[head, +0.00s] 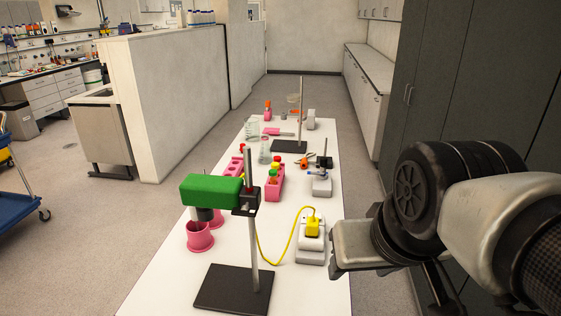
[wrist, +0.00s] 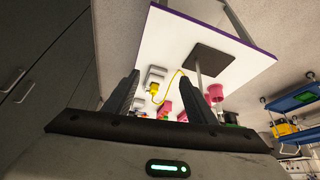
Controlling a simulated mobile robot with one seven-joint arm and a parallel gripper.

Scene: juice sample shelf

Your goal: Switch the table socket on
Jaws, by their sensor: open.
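The table socket (head: 310,252) is a pale grey-white block on the right side of the white table, with a yellow plug (head: 312,227) in it. A yellow cord runs from the plug toward the stand. The socket's switch is too small to make out. In the wrist view, the socket (wrist: 157,74) and the yellow plug (wrist: 154,89) show between the fingers, some way beyond them. My gripper (wrist: 162,76) is open and empty, apart from the socket. In the head view my arm is right of the table, and its fingers cannot be made out.
A green stirrer (head: 212,190) hangs on a stand with a black base (head: 234,289), left of the socket, over a pink cup (head: 200,237). A pink tube rack (head: 274,186) and a small grey device (head: 321,187) stand farther back. Dark cabinets (head: 450,90) are at the right.

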